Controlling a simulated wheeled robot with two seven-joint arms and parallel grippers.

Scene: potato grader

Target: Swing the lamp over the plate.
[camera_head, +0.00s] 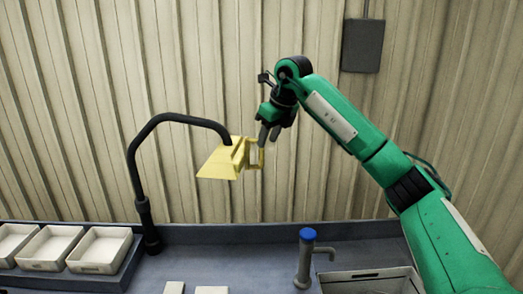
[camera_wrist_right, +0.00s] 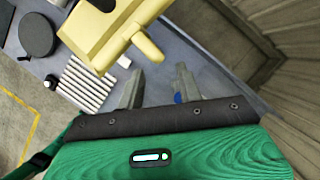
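The yellow lamp head (camera_head: 220,163) hangs from a curved black arm (camera_head: 135,165) that stands on the bench at the left. Its yellow handle (camera_head: 259,156) sticks out to the right. My right gripper (camera_head: 269,133) is at the handle's upper right, fingers pointing down. In the right wrist view the gripper (camera_wrist_right: 160,86) has its two fingers apart with nothing between them; the lamp handle (camera_wrist_right: 146,44) is just beyond the tips. A dark round disc (camera_wrist_right: 38,35) lies on the bench there; I cannot tell if it is the plate. My left gripper is out of view.
Several white trays (camera_head: 101,249) stand at the bench's left. A blue-topped grey post (camera_head: 306,258) and a pale bin (camera_head: 368,280) are at the right. White slats (camera_wrist_right: 88,82) lie beneath the lamp. A grey box (camera_head: 362,46) hangs on the ribbed wall.

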